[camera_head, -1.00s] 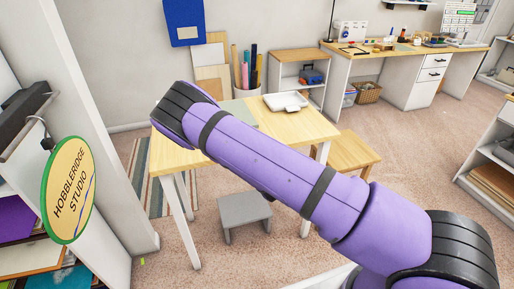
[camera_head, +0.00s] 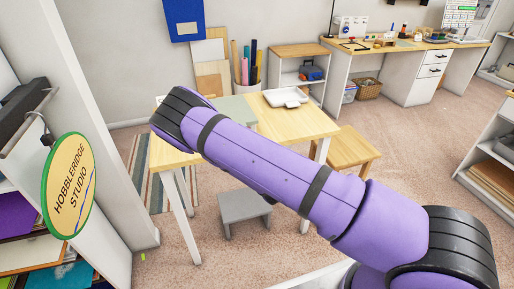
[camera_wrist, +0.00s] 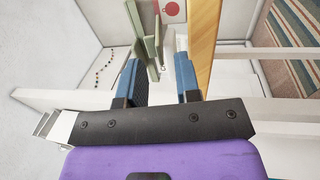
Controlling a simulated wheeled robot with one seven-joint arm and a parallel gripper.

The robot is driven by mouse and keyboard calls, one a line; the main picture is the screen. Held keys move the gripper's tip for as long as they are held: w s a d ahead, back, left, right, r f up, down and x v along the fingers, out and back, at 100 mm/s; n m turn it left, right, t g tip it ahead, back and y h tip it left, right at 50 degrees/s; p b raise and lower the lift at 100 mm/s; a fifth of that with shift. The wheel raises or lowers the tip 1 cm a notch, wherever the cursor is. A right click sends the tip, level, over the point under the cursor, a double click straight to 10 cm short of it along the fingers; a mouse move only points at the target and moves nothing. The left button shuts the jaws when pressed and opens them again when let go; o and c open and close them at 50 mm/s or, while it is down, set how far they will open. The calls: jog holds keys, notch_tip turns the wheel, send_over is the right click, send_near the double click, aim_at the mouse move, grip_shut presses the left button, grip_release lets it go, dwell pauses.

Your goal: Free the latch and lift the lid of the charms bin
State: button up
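I cannot make out a charms bin, a latch or a lid for certain in either view. My gripper (camera_wrist: 157,68) shows in the wrist view, with two blue fingers apart and no object clearly held between them. Green upright pieces (camera_wrist: 152,48) stand just beyond the fingertips; whether they touch the left finger I cannot tell. A light wooden edge (camera_wrist: 203,45) runs close along the right finger. A string of small beads (camera_wrist: 104,66) lies on a white surface to the left. In the head view my purple arm reaches left, and its gripper end is hidden.
A wooden table (camera_head: 305,124) bears a white tray (camera_head: 285,97) and a grey-green mat (camera_head: 239,112), partly behind my arm. A grey stool (camera_head: 244,207) and a wooden stool (camera_head: 352,147) stand near it. A white panel with a round sign (camera_head: 68,187) is at left. Open carpet lies right.

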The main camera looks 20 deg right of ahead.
jog(key=s+f, duration=0.1)
jog(key=s, duration=0.7)
jog(key=shift+s+f, duration=0.2)
jog(key=shift+s, duration=0.2)
jog(key=shift+w, duration=0.1)
jog(key=w+d+r+m+g+h, duration=0.1)
jog(key=w+r+m+g+h, duration=0.1)
jog(key=w+r+m+g, duration=0.3)
jog(key=d+r+m+g+h, duration=0.1)
jog(key=r+m+g+h, duration=0.1)
jog(key=r+m, duration=0.45)
jog(key=s+r+m+g+y, duration=0.3)
jog(key=s+r+m+y, duration=0.15)
jog(key=r, duration=1.05)
jog(key=s+d+r+g, duration=0.1)
jog(key=s+r, duration=0.4)
jog(key=s, duration=0.5)
jog(key=s+d+r+m+g, duration=0.1)
jog(key=s+d+r+g, duration=0.1)
jog(key=s+r, duration=0.4)
jog(key=s+d+r+m+g, duration=0.1)
jog(key=s+r, duration=0.4)
jog(key=s, duration=0.9)
jog(key=shift+s+d+r+g, duration=0.15)
jog(key=shift+s+d+g, duration=0.2)
jog(key=shift+d+g, duration=0.1)
